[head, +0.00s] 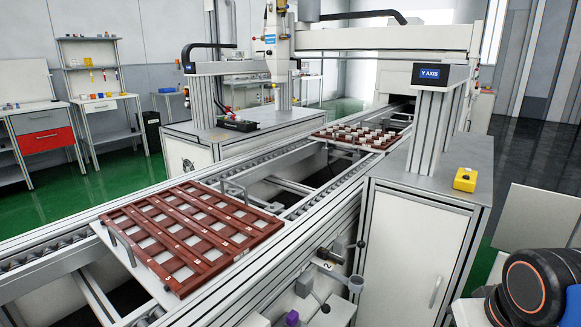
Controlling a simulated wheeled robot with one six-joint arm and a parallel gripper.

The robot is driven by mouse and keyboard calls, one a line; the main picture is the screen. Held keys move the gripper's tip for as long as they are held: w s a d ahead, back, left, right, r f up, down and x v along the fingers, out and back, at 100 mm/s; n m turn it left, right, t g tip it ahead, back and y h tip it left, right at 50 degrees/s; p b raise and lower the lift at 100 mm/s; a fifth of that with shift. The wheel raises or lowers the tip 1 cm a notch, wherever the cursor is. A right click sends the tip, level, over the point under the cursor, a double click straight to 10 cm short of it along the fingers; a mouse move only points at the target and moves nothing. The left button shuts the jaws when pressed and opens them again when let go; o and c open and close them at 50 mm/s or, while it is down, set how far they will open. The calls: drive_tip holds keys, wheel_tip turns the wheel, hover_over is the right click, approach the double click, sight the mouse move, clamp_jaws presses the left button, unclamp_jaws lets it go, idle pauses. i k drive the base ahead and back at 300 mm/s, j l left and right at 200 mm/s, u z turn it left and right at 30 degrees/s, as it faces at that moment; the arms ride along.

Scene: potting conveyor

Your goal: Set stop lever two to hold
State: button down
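A small plate marked 2 (326,267) is on the near side of the conveyor frame, at the lower middle of the head view. A grey metal lever-like fitting (332,255) sits right by it and sticks out from the rail. It is small, and I cannot tell its setting. More grey fittings (306,283) and a purple knob (291,318) are lower left of the mark. My gripper is not in view; only a black and orange part of my arm shows at the lower right.
A red-brown tray (130,233) with pale square inserts lies on the conveyor (330,205). A second filled tray (318,133) is farther back. A cabinet (412,250) with a yellow button box (465,179) stands to the right of the fittings.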

sight(325, 307)
drive_tip(key=l+u, duration=0.25)
drive_tip(key=u, duration=0.25)
drive_tip(key=k+l+u, duration=0.1)
drive_tip(key=l+u, duration=0.15)
drive_tip(key=u, duration=0.2)
drive_tip(key=k+l+u, duration=0.15)
drive_tip(key=k+l, duration=0.15)
drive_tip(key=l, duration=0.2)
drive_tip(key=k+l+u, duration=0.15)
drive_tip(key=k+l, duration=0.15)
drive_tip(key=l, duration=0.2)
drive_tip(key=k+l+u, duration=0.1)
drive_tip(key=k+l, duration=0.25)
drive_tip(key=l, duration=0.1)
